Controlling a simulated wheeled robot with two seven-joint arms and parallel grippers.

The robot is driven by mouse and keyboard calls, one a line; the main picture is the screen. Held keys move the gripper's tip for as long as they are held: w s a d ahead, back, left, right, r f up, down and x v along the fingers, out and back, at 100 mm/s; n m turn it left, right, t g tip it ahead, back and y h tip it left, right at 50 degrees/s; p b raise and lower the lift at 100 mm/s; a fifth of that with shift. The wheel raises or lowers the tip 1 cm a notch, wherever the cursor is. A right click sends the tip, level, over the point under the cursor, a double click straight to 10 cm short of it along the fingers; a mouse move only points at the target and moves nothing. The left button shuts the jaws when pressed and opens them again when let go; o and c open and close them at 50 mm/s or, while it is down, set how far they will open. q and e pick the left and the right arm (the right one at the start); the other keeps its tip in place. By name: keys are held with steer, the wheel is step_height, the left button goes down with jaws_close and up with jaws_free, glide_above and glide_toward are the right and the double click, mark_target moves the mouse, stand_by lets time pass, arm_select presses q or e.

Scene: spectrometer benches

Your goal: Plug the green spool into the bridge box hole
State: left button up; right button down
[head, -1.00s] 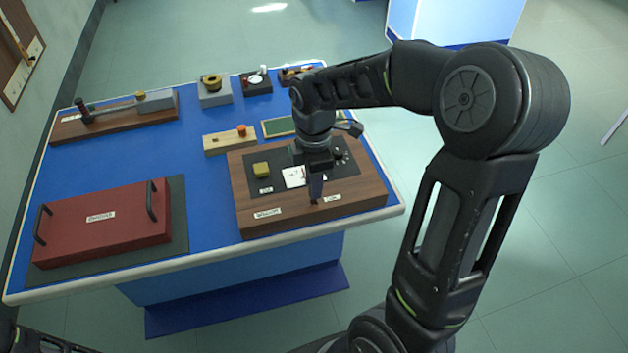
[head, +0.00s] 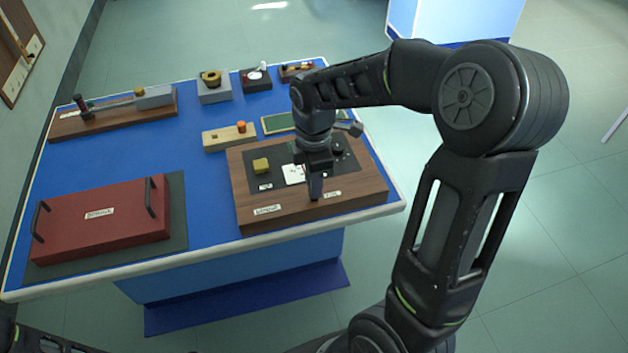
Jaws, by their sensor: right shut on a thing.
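The bridge box (head: 372,190) is a brown wooden box with a dark top panel, at the right front of the blue bench in the head view. My right gripper (head: 315,188) points down over its front part, with the fingertips at or just above the wood near the front labels. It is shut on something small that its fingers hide. I take this to be the green spool, but no green shows at the fingertips. The hole is also hidden, and I cannot tell whether the spool touches it. My left gripper is out of view.
On the box are a yellow knob (head: 261,165) and a white dial card (head: 293,174). Behind it stands a pale wooden block (head: 222,139) with an orange spool (head: 241,127). A red lidded case (head: 105,222) lies at left. Several instruments line the back edge.

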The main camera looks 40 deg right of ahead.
steer(key=shift+f+b, duration=0.65)
steer(key=shift+f, duration=0.35)
stand_by(0.6)
steer(key=c, duration=1.3)
jaws_free()
steer(key=o, duration=0.5)
steer(key=shift+o, duration=0.2)
step_height(320, 180, up, 8)
steer(key=shift+f, duration=0.1)
